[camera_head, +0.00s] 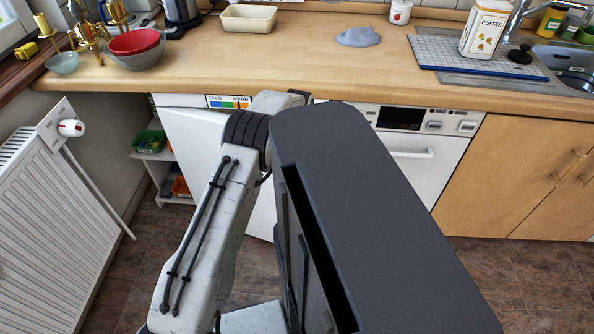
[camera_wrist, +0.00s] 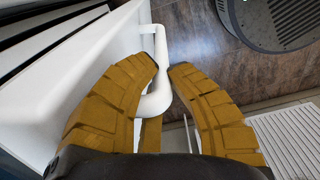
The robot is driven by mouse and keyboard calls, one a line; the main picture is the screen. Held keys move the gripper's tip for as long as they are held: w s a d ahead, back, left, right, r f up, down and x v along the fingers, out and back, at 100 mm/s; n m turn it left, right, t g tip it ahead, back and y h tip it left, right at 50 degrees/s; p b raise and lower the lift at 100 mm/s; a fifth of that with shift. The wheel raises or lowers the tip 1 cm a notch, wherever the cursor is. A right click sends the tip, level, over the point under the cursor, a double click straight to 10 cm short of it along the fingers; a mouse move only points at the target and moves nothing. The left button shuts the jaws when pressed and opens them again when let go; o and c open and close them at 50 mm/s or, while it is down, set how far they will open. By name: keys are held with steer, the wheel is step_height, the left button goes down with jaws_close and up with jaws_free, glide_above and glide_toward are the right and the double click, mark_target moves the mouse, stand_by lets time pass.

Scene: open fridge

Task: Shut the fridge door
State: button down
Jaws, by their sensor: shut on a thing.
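The white fridge stands under the counter in the head view, with a cold-to-warm dial strip (camera_head: 229,102) at its top. Its white door (camera_head: 192,135) hangs at an angle to the counter front, so it looks partly open; my arm covers much of it. In the wrist view, the door (camera_wrist: 105,45) fills the upper left, and its white bar handle (camera_wrist: 161,48) runs down between my fingers. My gripper (camera_wrist: 163,76) has yellow-brown fingers on both sides of the handle and is shut on it. The gripper is hidden in the head view.
A white radiator (camera_head: 50,220) stands at the left; it also shows in the wrist view (camera_wrist: 290,135). A small shelf (camera_head: 150,154) with bins is beside the fridge. A white appliance (camera_head: 425,145) and wooden cabinets (camera_head: 520,165) are to the right. Brown floor is open between.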

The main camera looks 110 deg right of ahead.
steer(key=shift+s+f, duration=0.1)
stand_by(0.3)
steer(key=c, duration=1.5)
jaws_free()
step_height(320, 180, up, 12)
steer(key=shift+r, duration=0.1)
